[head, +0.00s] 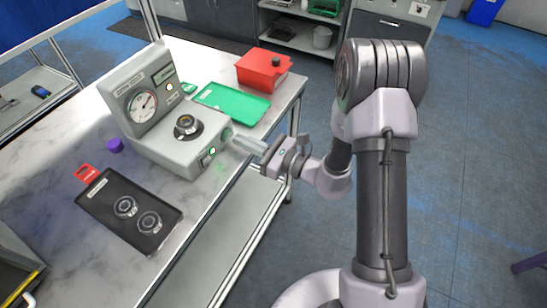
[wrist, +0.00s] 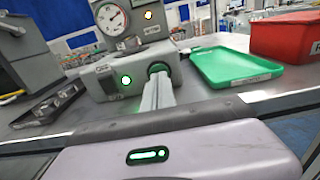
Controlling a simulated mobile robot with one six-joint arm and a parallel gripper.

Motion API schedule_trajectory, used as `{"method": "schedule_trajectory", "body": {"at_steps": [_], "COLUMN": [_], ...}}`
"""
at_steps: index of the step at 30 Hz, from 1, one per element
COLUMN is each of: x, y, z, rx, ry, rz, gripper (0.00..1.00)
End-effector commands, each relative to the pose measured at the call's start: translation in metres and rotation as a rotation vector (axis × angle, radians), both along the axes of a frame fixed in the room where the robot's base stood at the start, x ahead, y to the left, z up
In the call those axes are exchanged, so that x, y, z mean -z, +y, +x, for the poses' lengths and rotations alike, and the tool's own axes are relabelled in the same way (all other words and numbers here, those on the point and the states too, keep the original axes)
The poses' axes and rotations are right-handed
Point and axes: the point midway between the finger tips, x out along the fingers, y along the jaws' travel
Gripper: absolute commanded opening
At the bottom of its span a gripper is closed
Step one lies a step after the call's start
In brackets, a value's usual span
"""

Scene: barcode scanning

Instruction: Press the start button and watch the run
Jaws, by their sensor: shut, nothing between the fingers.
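A grey test machine (head: 175,150) with a round dial gauge (head: 143,105) stands on the bench. A pale lamp (wrist: 148,15) is lit beside the gauge. My gripper (head: 236,139) is shut and empty, its fingertips at the start button; in the wrist view the fingers (wrist: 158,88) cover the button's lower part. I cannot tell whether they touch it or whether it is pushed in.
A black tray (head: 110,192) with two round metal parts lies at the front left. An empty green tray (head: 232,101) and a red bin (head: 262,70) stand behind and right of the machine. A purple cap (head: 114,145) lies left of it. The bench edge runs below my gripper.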

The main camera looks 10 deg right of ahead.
Motion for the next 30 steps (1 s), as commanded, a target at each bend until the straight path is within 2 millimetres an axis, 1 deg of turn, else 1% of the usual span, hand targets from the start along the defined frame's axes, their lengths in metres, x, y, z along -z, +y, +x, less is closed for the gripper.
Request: {"method": "schedule_trajectory", "body": {"at_steps": [1, 6, 9, 13, 18, 30], "x": [0.0, -0.002, -0.002, -0.001, 0.0, 0.001], "y": [-0.009, -0.044, -0.061, -0.076, -0.083, -0.083], "z": [-0.001, -0.028, -0.041, -0.054, -0.061, -0.061], "rx": [0.005, 0.006, 0.006, 0.004, 0.001, 0.0], "ry": [0.0, 0.004, 0.005, 0.004, 0.003, 0.003], "rz": [0.0, 0.001, 0.0, 0.001, 0.0, 0.0], "gripper": [0.0, 0.0, 0.0, 0.0, 0.0, 0.0]}}
